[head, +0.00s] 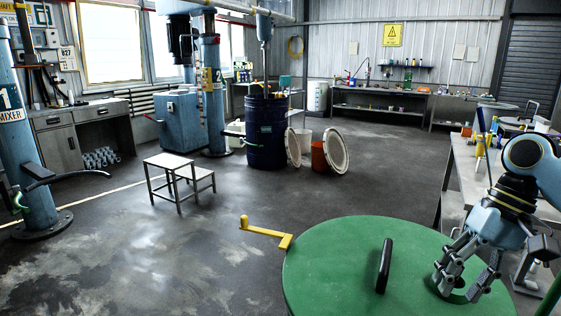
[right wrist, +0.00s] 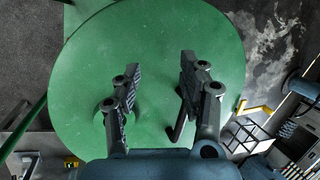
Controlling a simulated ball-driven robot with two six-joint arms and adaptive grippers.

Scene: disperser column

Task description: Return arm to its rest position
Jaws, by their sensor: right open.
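My right gripper (head: 467,279) hangs over the right part of a round green top (head: 335,270). It is open, with its fingers apart and nothing between them. In the right wrist view the gripper (right wrist: 155,72) also shows open above the green surface (right wrist: 150,35). A black upright handle (head: 384,266) stands on the green top, to the left of the gripper. It shows partly behind a finger in the right wrist view (right wrist: 178,128). I cannot tell whether the fingertips touch the top. My left gripper is out of view.
A yellow crank (head: 268,234) sticks out from the green top's left edge. A workbench with bottles (head: 470,165) stands at the right, close to my right arm. A white step stool (head: 180,170), a blue drum (head: 265,145) and column 2 (head: 212,90) stand farther back. The floor at front left is clear.

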